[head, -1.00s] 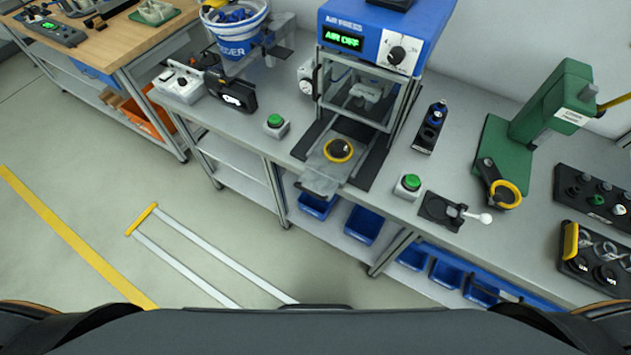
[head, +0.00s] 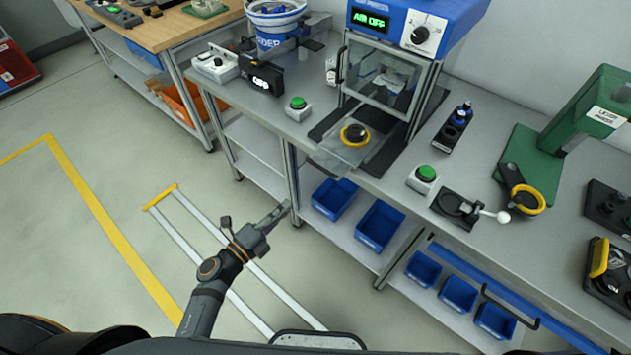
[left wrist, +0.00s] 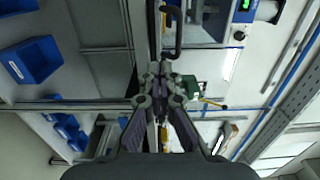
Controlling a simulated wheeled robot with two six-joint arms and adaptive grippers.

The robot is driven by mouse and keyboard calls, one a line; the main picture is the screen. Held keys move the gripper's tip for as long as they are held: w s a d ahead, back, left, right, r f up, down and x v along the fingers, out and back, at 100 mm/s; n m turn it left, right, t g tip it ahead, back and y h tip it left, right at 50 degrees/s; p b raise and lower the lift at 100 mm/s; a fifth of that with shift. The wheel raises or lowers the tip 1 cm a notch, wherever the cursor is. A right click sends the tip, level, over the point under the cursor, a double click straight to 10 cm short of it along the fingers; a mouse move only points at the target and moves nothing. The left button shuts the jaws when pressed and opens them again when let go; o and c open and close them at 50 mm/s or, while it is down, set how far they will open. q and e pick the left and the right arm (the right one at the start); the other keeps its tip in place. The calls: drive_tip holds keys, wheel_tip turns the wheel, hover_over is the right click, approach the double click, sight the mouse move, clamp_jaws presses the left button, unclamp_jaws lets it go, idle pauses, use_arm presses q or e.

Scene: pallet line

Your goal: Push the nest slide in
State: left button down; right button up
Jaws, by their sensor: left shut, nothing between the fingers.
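The nest slide (head: 338,151) is a grey plate carrying a nest with a yellow ring and black centre (head: 355,134). It sticks out in front of the blue air press (head: 421,30), over the bench's front edge. The press has a clear front guard, and its display reads AIR OFF. My left gripper (head: 285,208) is shut and empty, in front of the bench and below and left of the slide, apart from it. In the left wrist view its closed fingers (left wrist: 162,72) point towards the bench. The nest is not clear there. My right gripper is out of view.
Green-button boxes (head: 298,108) (head: 424,177) stand either side of the slide. A green lever press (head: 570,130) is at the right. Blue bins (head: 379,227) sit on the lower shelf. White rails with a yellow bar (head: 160,197) lie at floor level. Open floor is at the left.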

use_arm(q)
drive_tip(key=p+x, duration=0.2)
drive_tip(key=x, duration=1.1)
drive_tip(key=shift+w+d, duration=0.25)
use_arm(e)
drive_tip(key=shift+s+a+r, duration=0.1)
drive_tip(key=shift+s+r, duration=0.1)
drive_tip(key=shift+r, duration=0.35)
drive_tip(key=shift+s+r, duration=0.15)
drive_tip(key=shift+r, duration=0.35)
